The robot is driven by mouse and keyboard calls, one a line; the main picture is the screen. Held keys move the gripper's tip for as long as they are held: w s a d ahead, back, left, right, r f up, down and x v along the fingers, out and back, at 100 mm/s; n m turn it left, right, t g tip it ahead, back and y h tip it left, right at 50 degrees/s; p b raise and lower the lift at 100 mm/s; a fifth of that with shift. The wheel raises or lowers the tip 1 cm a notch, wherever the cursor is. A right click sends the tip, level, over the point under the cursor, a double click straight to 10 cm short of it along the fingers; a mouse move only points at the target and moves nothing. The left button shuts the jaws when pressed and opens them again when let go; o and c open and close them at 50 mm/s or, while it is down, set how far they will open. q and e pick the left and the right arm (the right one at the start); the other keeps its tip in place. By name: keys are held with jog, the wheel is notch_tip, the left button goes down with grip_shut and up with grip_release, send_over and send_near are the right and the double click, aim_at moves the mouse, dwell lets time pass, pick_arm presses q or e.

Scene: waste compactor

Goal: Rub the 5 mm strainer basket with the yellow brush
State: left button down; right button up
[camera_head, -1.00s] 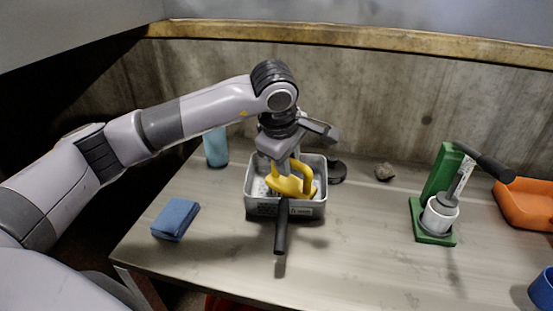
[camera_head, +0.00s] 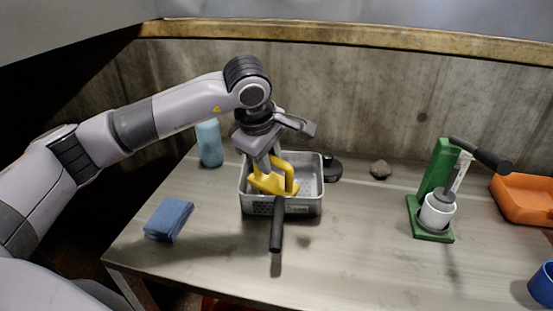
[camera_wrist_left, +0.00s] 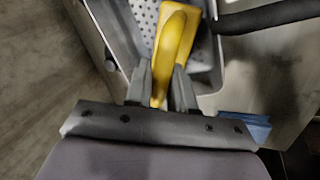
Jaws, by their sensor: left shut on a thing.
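The strainer basket (camera_head: 309,206) is a grey metal box with a perforated floor and a black handle (camera_head: 277,228) toward the table's front edge. The yellow brush (camera_head: 284,178) is inside it, toward the left side. My left gripper (camera_head: 268,163) is shut on the yellow brush from above. In the left wrist view the fingers (camera_wrist_left: 161,90) close around the brush's yellow handle (camera_wrist_left: 178,40), and the perforated floor (camera_wrist_left: 145,14) shows beside it. The brush's underside is hidden, so I cannot tell whether it touches the floor. My right gripper is not in view.
A blue folded cloth (camera_head: 169,218) lies at the left front, and a light-blue bottle (camera_head: 209,143) stands behind it. A green press (camera_head: 432,200), orange tray (camera_head: 526,198) and blue cup (camera_head: 542,285) are right.

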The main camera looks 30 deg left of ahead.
pick_arm(q)
jog(key=shift+w+a+f, duration=0.1)
jog(key=shift+w+a, duration=0.2)
jog(key=shift+w, duration=0.05)
jog(key=shift+w+d, duration=0.25)
jog(key=shift+d, duration=0.35)
jog(key=shift+w+d, duration=0.3)
jog(key=shift+d, duration=0.35)
jog(key=shift+w+d, duration=0.25)
jog(key=shift+d, duration=0.45)
jog(key=shift+s+a+b, duration=0.1)
jog(key=shift+s+a, duration=0.15)
jog(key=shift+a, duration=0.4)
jog(key=shift+s+a+b, duration=0.1)
jog(key=shift+s+a, duration=0.15)
jog(key=shift+a, duration=0.35)
jog(key=shift+s+a+b, duration=0.1)
jog(key=shift+s+a, duration=0.15)
jog(key=shift+a, duration=0.4)
jog(key=shift+r, duration=0.3)
jog(key=shift+w+r+p+v, duration=0.1)
jog(key=shift+w+p+v, duration=0.1)
jog(key=shift+p+v, duration=0.6)
jog(key=shift+w+r+p+v, duration=0.15)
jog(key=shift+p+v, duration=0.4)
jog(key=shift+v, duration=0.55)
jog(key=shift+w+f+p+v, duration=0.1)
jog(key=shift+w+p+v, duration=0.1)
jog(key=shift+p+v, duration=0.6)
